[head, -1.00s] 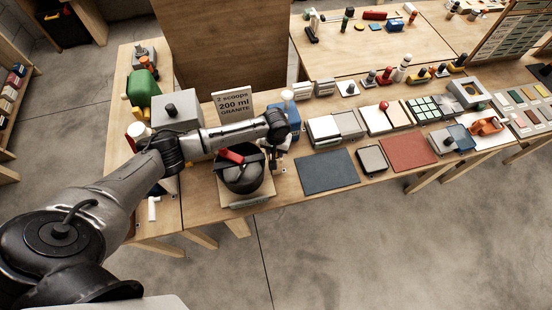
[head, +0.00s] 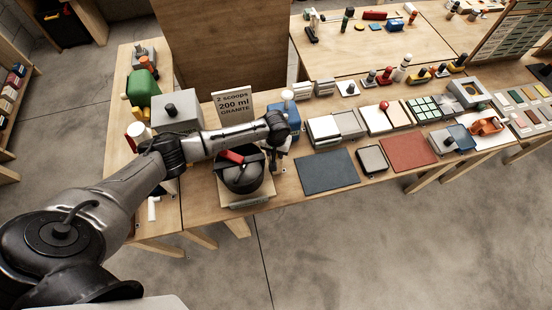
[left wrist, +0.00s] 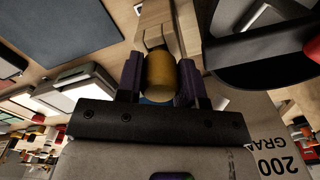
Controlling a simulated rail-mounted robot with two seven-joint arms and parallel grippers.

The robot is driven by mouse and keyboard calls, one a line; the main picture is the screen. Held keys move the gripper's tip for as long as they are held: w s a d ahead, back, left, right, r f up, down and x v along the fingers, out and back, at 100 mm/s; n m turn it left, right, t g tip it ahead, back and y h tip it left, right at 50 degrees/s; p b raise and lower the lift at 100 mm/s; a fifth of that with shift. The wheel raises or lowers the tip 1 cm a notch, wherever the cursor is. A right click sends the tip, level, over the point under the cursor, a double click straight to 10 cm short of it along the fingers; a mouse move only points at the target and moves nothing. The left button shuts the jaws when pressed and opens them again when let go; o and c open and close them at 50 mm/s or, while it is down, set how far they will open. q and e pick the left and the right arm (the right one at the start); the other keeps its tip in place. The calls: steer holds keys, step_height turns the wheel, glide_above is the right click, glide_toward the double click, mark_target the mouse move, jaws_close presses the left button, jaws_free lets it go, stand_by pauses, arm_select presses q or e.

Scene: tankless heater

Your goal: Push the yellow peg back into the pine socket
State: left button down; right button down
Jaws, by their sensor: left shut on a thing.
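The yellow peg (left wrist: 160,75) sits between the two dark fingers of my left gripper (left wrist: 160,82) in the left wrist view. The gripper is shut on it. The pine socket (left wrist: 154,22) is a pale wooden block just past the peg, at the top of that view. The peg is close to the block and roughly in line with it; whether its far end is inside cannot be told. In the head view my left gripper (head: 276,163) points down just right of a black pot, and the wrist hides most of the peg and socket. My right gripper is not in view.
The black pot (head: 241,178) with a red handle stands close left of the gripper. A dark blue mat (head: 327,172) lies flat to the right.

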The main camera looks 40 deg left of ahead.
arm_select(q)
steer(key=shift+f, duration=0.55)
stand_by(0.4)
steer(key=c, duration=1)
jaws_free()
steer(key=o, duration=0.3)
steer(key=shift+w, duration=0.1)
steer(key=shift+o, duration=0.2)
step_height(320, 180, up, 14)
steer(key=shift+d, duration=0.15)
